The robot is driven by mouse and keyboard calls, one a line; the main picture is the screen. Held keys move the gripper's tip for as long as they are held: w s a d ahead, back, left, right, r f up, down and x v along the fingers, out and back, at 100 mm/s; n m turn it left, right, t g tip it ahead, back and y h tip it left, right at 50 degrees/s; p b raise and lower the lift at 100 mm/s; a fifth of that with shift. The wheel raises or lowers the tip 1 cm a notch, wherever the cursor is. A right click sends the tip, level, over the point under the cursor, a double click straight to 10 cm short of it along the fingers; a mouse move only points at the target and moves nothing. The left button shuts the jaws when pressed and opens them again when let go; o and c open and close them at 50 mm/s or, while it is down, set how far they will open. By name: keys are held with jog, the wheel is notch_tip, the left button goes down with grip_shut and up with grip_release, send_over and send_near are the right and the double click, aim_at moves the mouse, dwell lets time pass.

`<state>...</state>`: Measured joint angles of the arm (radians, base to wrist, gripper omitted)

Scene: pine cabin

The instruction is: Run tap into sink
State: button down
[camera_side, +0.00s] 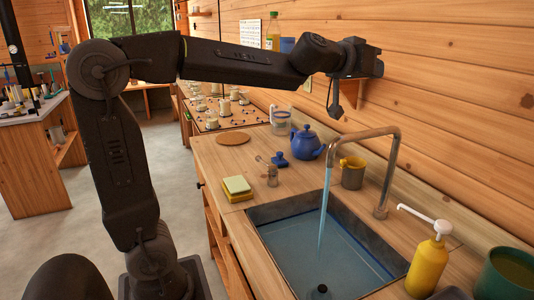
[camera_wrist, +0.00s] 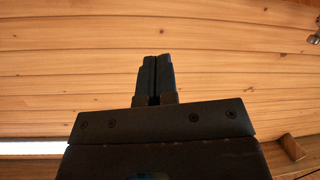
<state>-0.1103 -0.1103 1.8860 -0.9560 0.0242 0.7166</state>
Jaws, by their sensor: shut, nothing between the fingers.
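The curved metal tap (camera_side: 390,172) stands at the back edge of the sink, near the wall. A stream of water (camera_side: 324,212) falls from its spout into the sink (camera_side: 365,268), whose basin looks blue inside. The near end of the sink is cut off by the frame. My gripper (camera_side: 336,108) is raised above the counter, behind and above the tap, apart from it. In the wrist view my gripper (camera_wrist: 155,68) has its two fingers together with nothing between them, against the plank wall. The tap and sink are not in the wrist view.
A yellow soap pump bottle (camera_side: 427,267) and a green pot (camera_side: 503,276) stand right of the sink. Sponges (camera_side: 237,188) lie at its left. The wooden wall (camera_side: 460,110) bounds the back.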

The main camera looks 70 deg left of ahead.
jog(key=w+a+n+g+y, duration=0.1)
jog(key=w+a+n+y, duration=0.5)
jog(key=a, duration=0.5)
jog(key=w+a+f+n+g+y, duration=0.3)
jog(key=a+f+g+y, duration=0.15)
jog(key=a, duration=0.65)
jog(key=n+g+h, duration=0.3)
jog(key=g+h, duration=0.3)
jog(key=g, duration=0.8)
send_near(266, 164)
jog(key=w+a+r, duration=0.3)
jog(key=w+r, duration=0.1)
jog(key=w, duration=0.1)
jog(key=s+x, duration=0.2)
jog(key=x, duration=1)
jog(key=shift+s+d+r, duration=0.25)
jog(key=shift+d, duration=0.1)
